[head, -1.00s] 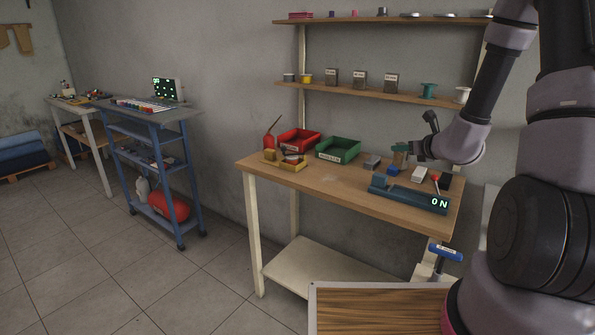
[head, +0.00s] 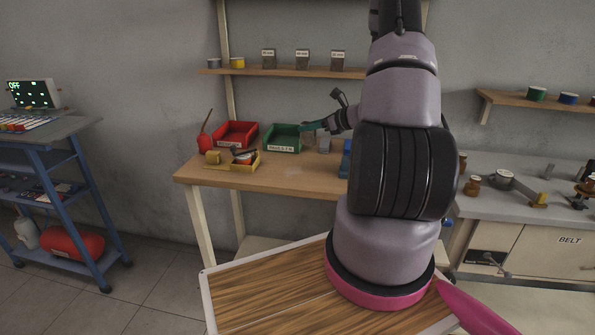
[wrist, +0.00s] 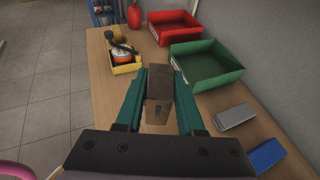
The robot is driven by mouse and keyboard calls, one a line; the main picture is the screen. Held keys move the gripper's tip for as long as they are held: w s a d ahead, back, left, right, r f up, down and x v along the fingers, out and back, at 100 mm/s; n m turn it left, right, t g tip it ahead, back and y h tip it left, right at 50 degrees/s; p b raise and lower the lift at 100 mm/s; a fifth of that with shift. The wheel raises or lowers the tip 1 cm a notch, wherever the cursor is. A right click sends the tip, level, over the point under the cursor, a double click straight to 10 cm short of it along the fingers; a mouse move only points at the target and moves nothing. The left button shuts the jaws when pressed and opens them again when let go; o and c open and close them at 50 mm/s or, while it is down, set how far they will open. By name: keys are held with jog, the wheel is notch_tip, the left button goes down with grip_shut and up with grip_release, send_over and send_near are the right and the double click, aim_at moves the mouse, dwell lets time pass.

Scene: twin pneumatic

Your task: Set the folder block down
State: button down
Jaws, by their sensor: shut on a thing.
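The folder block (wrist: 158,88), a brownish-grey upright block, sits between the two teal fingers of my gripper (wrist: 159,76) in the wrist view. The fingers press on its two sides. In the head view my gripper (head: 313,126) is over the back of the wooden bench (head: 290,178), just right of the green bin. Part of the block shows below the fingers there. I cannot tell whether its underside touches the bench.
A green bin (wrist: 204,68), a red bin (wrist: 174,28) and a yellow tray (wrist: 125,68) stand ahead of my gripper. A grey block (wrist: 235,117) and a blue block (wrist: 266,155) lie to its right. Bare bench lies around the held block. My arm hides the bench's right part in the head view.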

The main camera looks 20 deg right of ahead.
aim_at(315, 141)
jog(key=f, duration=0.5)
jog(key=shift+s+d+f, duration=0.2)
jog(key=shift+s+d, duration=0.05)
jog(key=shift+d, duration=0.05)
jog(key=shift+f, duration=2.4)
jog(key=shift+f, duration=0.1)
jog(key=shift+f, duration=0.1)
jog(key=c, duration=0.5)
grip_release()
